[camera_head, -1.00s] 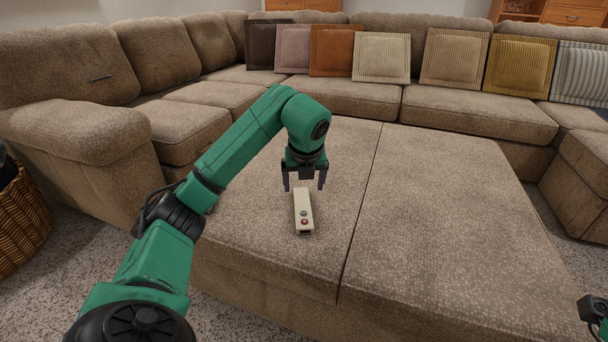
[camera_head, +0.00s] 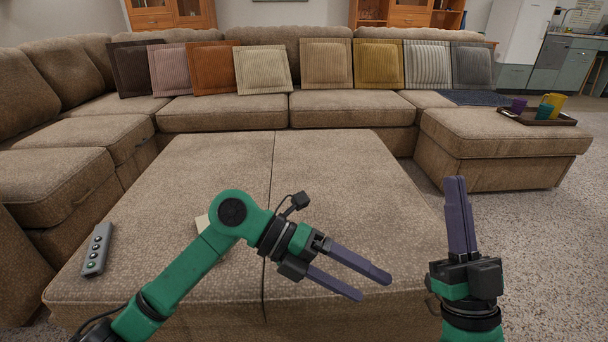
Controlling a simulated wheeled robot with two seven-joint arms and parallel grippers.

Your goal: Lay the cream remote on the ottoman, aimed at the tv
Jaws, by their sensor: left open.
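The cream remote (camera_head: 202,223) lies on the ottoman (camera_head: 330,165). Only a small corner of it shows behind my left arm, so its direction is hidden. My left gripper (camera_head: 374,288) is to the right of the remote, above the ottoman's front part. Its two purple fingers are apart, pointing right, with nothing between them. My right gripper (camera_head: 458,182) points up near the ottoman's front right corner. Its fingers overlap from this angle, so I cannot tell the gap. No tv is in view.
A grey remote (camera_head: 97,250) lies at the ottoman's left edge. A sectional sofa (camera_head: 220,112) with a row of cushions surrounds the back and left. A tray (camera_head: 545,118) with cups stands on the right seat. Carpet (camera_head: 540,235) is clear at right.

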